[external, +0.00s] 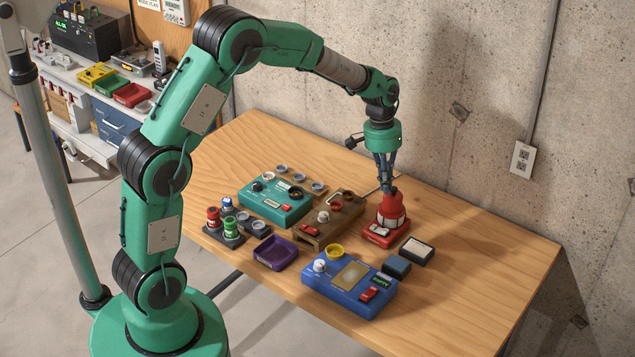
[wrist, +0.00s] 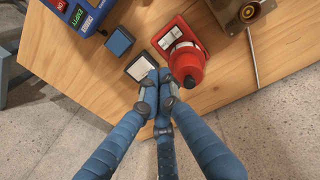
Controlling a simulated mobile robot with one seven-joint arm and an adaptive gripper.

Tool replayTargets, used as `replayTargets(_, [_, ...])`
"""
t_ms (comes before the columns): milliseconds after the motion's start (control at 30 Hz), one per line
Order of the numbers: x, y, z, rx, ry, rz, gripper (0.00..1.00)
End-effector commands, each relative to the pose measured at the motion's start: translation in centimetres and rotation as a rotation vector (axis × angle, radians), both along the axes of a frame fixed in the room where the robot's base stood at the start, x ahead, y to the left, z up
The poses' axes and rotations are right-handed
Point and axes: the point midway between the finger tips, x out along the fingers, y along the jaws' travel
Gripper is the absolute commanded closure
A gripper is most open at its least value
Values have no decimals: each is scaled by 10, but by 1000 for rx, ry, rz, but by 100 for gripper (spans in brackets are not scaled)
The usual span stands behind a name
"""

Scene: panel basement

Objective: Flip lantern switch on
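The red lantern (external: 391,207) stands upright on a red base toward the back right of the wooden table. On the front of that base is a pale switch plate (external: 379,231); its on or off position is too small to tell. My gripper (external: 386,180) points down at the top of the lantern, and I cannot tell from outside whether it touches. In the wrist view the blue fingers (wrist: 158,88) meet at their tips with nothing visible between them. The lantern (wrist: 187,64) shows just right of the tips, and its switch plate (wrist: 169,36) lies beyond it.
A blue panel box (external: 350,282), a brown box (external: 325,219) and a teal box (external: 274,203) stand left of the lantern. A small blue block (external: 397,266) and a dark, pale-topped block (external: 416,251) sit in front. The table's right end is clear; a concrete wall rises behind.

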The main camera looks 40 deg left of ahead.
Motion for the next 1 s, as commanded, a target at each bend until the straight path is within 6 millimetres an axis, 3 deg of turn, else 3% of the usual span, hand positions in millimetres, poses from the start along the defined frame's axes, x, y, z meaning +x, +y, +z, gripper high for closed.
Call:
replayTargets(367, [-1,-4,-27,0,2,0,100])
replayTargets(1000, [-1,-17,-122,1,2,0,100])
